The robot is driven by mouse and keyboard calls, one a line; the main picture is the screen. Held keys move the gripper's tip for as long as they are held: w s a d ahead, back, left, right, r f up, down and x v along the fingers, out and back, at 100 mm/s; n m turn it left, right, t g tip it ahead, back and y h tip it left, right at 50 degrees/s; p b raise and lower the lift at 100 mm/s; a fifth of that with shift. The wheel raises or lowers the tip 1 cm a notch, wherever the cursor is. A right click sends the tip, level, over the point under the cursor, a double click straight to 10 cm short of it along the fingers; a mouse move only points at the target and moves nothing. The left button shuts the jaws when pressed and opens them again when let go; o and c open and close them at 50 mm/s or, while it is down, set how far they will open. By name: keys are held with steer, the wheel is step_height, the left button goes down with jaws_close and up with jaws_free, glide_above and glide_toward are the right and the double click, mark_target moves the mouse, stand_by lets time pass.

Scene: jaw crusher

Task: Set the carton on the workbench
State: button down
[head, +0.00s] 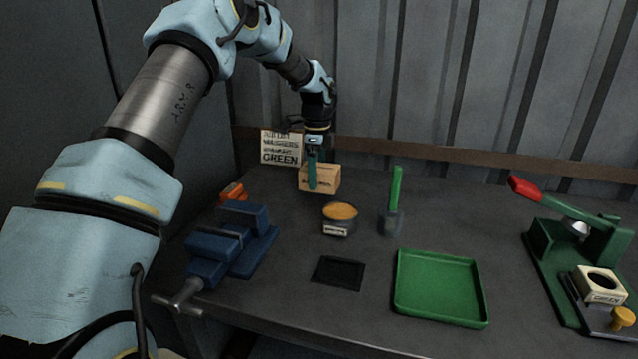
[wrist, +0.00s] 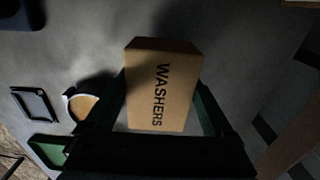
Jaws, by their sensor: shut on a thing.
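The carton (head: 322,179) is a small tan box at the back of the workbench, in front of the corrugated wall. In the wrist view the carton (wrist: 160,88) shows the word WASHERS and sits between the two dark fingers. My gripper (head: 312,172) reaches down from above and is shut on the carton. In the wrist view my gripper (wrist: 163,100) has one finger on each side of it. The workbench (head: 300,230) is dark grey. I cannot tell whether the carton's underside touches the bench top or is just above it.
A tub with orange contents (head: 339,213), a green-handled tool (head: 394,200), a black square mat (head: 338,273) and a green tray (head: 440,287) lie in front. A blue vise (head: 232,243) is at left, a green press (head: 570,250) at right. A sign (head: 281,148) stands behind.

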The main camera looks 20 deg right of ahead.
steer(key=shift+f+p, duration=0.4)
steer(key=shift+f, duration=1.3)
steer(key=shift+f, duration=0.1)
jaws_free()
step_height(320, 180, up, 12)
steer(key=shift+r+b, duration=0.1)
steer(key=shift+b, duration=1)
